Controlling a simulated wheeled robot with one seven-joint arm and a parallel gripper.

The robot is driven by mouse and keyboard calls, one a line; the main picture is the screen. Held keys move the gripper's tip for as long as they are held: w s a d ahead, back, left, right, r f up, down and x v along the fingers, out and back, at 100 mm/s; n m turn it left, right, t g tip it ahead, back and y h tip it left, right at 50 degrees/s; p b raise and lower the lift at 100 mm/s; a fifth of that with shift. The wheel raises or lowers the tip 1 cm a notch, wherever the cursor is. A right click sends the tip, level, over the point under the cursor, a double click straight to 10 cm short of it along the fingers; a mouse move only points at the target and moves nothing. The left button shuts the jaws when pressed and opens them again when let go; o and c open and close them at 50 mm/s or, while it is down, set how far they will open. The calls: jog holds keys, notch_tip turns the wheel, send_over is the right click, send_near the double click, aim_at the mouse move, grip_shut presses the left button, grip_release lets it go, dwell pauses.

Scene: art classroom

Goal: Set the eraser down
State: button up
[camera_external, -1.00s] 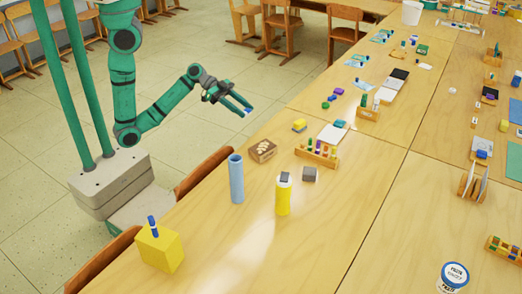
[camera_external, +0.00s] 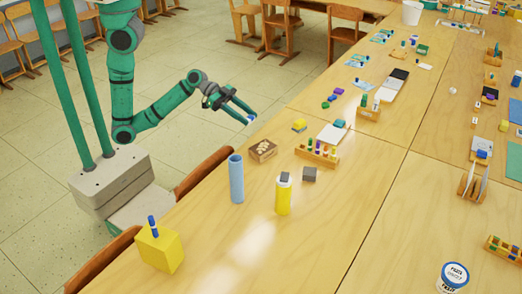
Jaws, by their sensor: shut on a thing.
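My gripper (camera_external: 246,112) is in the air over the floor, just left of the long wooden table's edge. Its two fingers point down to the right and are shut on a small blue and white eraser (camera_external: 251,118) at the tips. Most of the eraser is hidden by the fingers, and it is small in the picture. It is apart from the table (camera_external: 335,205).
Near that edge are a yellow block (camera_external: 299,126), a wooden box (camera_external: 263,151), a marker rack (camera_external: 317,153), a blue cylinder (camera_external: 236,180), a yellow bottle (camera_external: 284,197) and a grey cube (camera_external: 309,174). Chair backs (camera_external: 203,172) line the edge. Bare tabletop lies in front.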

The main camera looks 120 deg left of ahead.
jog(key=w+d+f+n+y, duration=0.1)
jog(key=w+d+f, duration=0.15)
jog(key=d, duration=0.55)
jog(key=w+d+f+n+y, duration=0.1)
jog(key=w+d+f+y, duration=0.15)
jog(key=d, duration=0.55)
jog(key=s+d+r+n+g+y, duration=0.1)
jog(key=s+d+r, duration=0.2)
jog(key=d+r, duration=0.35)
jog(key=s+d+r+n, duration=0.1)
jog(key=s+d+r, duration=0.25)
jog(key=d, duration=0.65)
send_over(217, 215)
jog(key=f, duration=1.4)
jog(key=shift+s+d+f, duration=0.1)
jog(key=shift+s+f, duration=0.25)
jog(key=shift+s, duration=0.05)
jog(key=shift+w+f, duration=0.25)
jog(key=shift+f, duration=0.05)
jog(key=shift+w+f, duration=0.15)
jog(key=shift+f, duration=1.55)
